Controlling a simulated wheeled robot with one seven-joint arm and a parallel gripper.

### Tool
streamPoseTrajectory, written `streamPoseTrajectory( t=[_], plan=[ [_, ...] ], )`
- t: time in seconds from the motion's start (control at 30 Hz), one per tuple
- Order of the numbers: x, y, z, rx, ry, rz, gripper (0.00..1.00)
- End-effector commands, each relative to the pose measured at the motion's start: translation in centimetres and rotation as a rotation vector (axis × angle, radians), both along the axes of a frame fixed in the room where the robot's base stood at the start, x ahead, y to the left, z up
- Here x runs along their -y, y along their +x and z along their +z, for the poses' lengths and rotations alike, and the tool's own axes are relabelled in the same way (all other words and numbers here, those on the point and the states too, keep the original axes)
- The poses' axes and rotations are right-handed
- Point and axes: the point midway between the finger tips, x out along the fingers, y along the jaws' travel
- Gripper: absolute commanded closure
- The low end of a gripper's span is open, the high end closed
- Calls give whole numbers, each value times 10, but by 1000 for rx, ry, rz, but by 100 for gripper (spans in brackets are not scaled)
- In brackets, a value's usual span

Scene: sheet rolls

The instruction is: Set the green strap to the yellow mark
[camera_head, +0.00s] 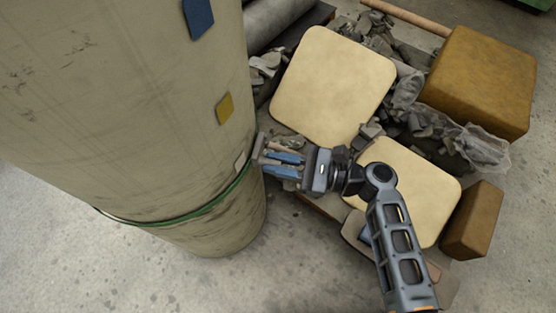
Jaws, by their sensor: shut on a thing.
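A large upright beige roll (130,90) fills the left of the head view. The green strap (190,214) runs around its lower part, lower at the front left and rising toward my gripper on the right. The yellow mark (224,108) is on the roll's right side, well above the strap. A blue mark (198,17) sits higher up, near the top edge. My gripper (262,158) is at the roll's right edge, shut on the strap at its raised right end. A small pale piece (240,160) shows on the roll beside the fingertips. The exact grip is partly hidden.
Behind my arm lie two cream padded squares (333,86), a brown block (480,80), a smaller brown block (472,221) and grey rubble (430,122). A grey roll (275,18) lies at the back. The concrete floor (60,250) in front is clear.

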Motion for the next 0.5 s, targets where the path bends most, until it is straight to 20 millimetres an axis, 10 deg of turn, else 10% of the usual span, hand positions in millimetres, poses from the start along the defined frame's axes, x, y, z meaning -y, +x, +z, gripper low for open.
streamPoseTrajectory(
  t=[0.5],
  plan=[
    [1, 0, 120, 1, 2, -1, 100]
  ],
)
